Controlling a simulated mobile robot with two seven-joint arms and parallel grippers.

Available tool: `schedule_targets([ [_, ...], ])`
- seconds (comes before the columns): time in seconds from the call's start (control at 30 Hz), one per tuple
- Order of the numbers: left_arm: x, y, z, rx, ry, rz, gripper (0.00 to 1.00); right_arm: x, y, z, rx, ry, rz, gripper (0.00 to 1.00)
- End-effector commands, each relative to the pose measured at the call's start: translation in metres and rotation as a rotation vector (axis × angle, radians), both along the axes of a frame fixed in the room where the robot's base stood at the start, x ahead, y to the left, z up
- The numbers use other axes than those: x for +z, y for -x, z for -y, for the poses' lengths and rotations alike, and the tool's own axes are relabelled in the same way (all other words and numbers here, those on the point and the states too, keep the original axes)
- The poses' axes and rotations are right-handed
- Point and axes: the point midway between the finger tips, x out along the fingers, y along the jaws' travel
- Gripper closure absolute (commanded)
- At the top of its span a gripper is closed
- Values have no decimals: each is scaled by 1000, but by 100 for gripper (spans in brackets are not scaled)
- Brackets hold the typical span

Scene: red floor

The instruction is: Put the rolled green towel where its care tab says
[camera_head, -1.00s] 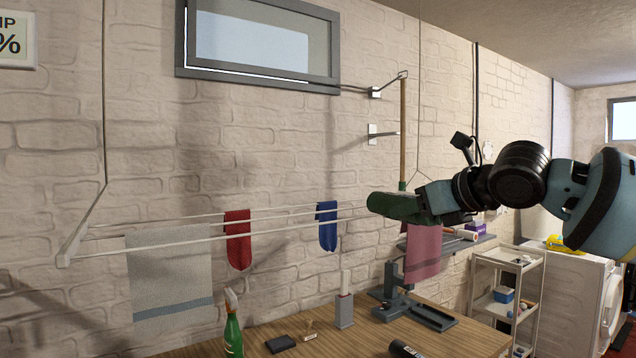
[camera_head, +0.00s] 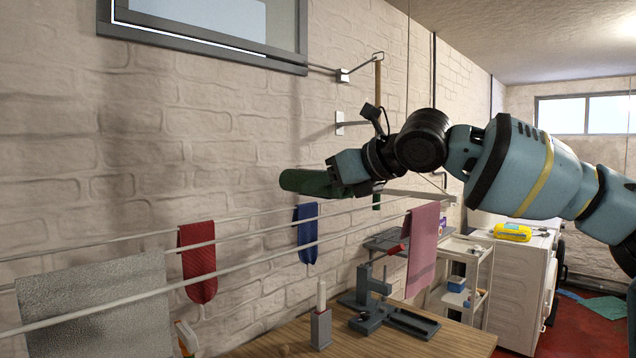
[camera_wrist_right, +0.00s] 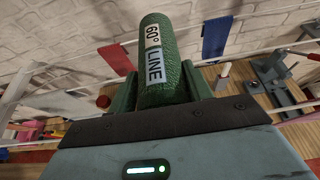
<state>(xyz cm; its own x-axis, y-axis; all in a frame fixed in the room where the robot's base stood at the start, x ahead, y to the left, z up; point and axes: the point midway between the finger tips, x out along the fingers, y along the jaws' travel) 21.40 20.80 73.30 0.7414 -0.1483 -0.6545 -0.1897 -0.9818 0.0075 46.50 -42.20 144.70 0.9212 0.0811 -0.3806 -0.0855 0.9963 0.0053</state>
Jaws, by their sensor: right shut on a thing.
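The rolled green towel (camera_head: 308,183) is held by my right gripper (camera_head: 338,180), in front of the brick wall and above the drying lines. In the right wrist view the towel (camera_wrist_right: 172,92) sits between the two fingers, which are shut on it. Its white care tab (camera_wrist_right: 153,52) reads "60° LINE". The drying lines (camera_head: 130,248) run along the wall and hold a grey towel (camera_head: 95,300), a red cloth (camera_head: 198,262), a blue cloth (camera_head: 306,232) and a pink cloth (camera_head: 423,250). My left gripper is not in view.
Below the lines is a wooden table (camera_head: 465,342) with a grey stand (camera_head: 375,305) and a candle-like holder (camera_head: 321,325). A white shelf cart (camera_head: 465,290) and a white washing machine (camera_head: 525,275) stand to the right. Line between the red and blue cloths is bare.

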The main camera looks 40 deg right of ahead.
Motion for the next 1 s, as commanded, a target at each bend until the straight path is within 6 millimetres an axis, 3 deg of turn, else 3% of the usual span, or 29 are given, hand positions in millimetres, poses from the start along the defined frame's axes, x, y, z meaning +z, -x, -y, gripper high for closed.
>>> schedule_targets([
  [0.23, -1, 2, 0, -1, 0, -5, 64, -5, 0, 0, 0, 0, 0, 75],
  [0.7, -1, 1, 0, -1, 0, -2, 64, -39, 0, 0, 1, -1, 0, 75],
  [1.0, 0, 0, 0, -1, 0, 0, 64, -48, 0, 0, 0, -1, 1, 75],
])
